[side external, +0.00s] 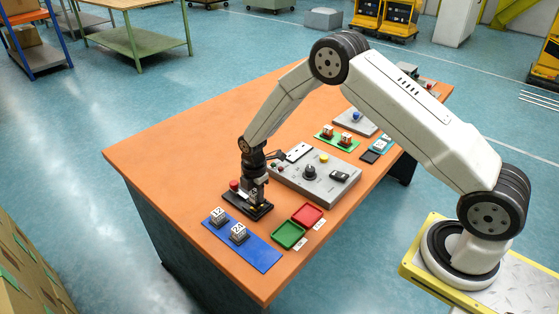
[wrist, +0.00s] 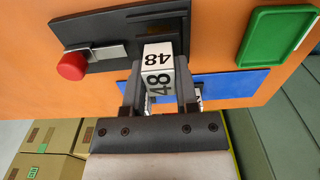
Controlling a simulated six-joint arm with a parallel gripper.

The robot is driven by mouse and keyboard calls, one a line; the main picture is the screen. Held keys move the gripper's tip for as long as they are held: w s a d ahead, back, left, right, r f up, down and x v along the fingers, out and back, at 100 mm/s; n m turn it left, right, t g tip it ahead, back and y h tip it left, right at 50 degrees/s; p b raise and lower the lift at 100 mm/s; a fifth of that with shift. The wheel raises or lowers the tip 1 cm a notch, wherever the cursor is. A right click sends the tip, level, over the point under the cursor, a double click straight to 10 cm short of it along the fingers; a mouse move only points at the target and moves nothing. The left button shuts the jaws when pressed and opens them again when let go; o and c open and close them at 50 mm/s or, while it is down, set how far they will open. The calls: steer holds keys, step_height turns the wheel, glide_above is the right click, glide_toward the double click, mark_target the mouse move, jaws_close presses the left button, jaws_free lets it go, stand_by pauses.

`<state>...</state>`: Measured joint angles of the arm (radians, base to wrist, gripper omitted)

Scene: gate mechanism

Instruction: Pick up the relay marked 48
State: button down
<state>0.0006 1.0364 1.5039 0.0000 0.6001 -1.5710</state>
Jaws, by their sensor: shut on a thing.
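The relay marked 48 (wrist: 158,62) is a white block with black numbers on two faces in the wrist view. My gripper (wrist: 159,88) is shut on it, one finger on each side. In the side external view my gripper (side external: 255,183) points down at the black base (side external: 258,211) with the red knob (side external: 234,185). The base also shows behind the relay in the wrist view (wrist: 100,32). I cannot tell whether the relay touches the base.
A blue mat (side external: 262,256) holds relays marked 12 (side external: 218,216) and 20 (side external: 239,233). Green (side external: 288,235) and red (side external: 307,215) trays lie to its right. A grey control panel (side external: 325,188) stands behind them. The table's left side (side external: 160,160) is clear.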

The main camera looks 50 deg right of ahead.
steer(key=s+r, duration=1)
steer(key=s, duration=0.4)
steer(key=shift+r, duration=0.4)
steer(key=shift+f, duration=0.1)
